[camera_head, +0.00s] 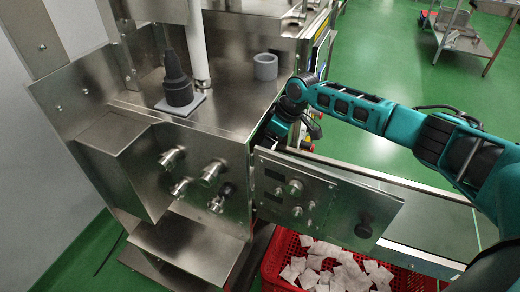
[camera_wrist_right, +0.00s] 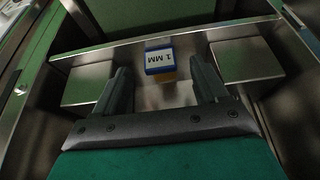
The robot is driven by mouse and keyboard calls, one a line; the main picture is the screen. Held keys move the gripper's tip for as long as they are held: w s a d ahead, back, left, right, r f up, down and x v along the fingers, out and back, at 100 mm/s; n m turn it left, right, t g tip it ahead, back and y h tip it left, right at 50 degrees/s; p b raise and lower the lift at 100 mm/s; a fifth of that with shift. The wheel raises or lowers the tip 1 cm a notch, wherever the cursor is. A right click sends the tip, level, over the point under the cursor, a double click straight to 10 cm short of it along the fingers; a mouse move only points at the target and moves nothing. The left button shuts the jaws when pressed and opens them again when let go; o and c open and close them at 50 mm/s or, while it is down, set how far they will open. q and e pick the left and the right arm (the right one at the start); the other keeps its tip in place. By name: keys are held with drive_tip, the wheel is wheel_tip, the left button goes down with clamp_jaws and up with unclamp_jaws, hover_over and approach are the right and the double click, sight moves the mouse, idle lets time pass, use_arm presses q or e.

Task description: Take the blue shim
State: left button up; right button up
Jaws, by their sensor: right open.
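The blue shim (camera_wrist_right: 160,61) shows in the right wrist view as a small blue block with a white face marked "1 MM". A yellow-orange part shows just under its near edge. It lies on a metal surface between two raised metal blocks. My right gripper (camera_wrist_right: 159,78) is open, with one finger on each side of the shim and gaps between. In the head view my right arm (camera_head: 345,103) reaches in from the right, and its gripper is mostly hidden behind the metal cabinet. The shim cannot be seen there. My left gripper is not in view.
Metal blocks (camera_wrist_right: 88,83) and (camera_wrist_right: 240,59) flank the shim. In the head view, a control panel (camera_head: 325,200) stands before my right arm. A dark cone-shaped part (camera_head: 177,82) and a grey ring (camera_head: 265,66) stand on the machine top. A red crate (camera_head: 270,265) holds teabags.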

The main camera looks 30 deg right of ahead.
drive_tip(key=x, duration=0.2)
drive_tip(key=shift+s+d+f, duration=0.1)
drive_tip(key=shift+f, duration=0.4)
drive_tip(key=c, duration=1.2)
drive_tip(key=shift+r, duration=0.1)
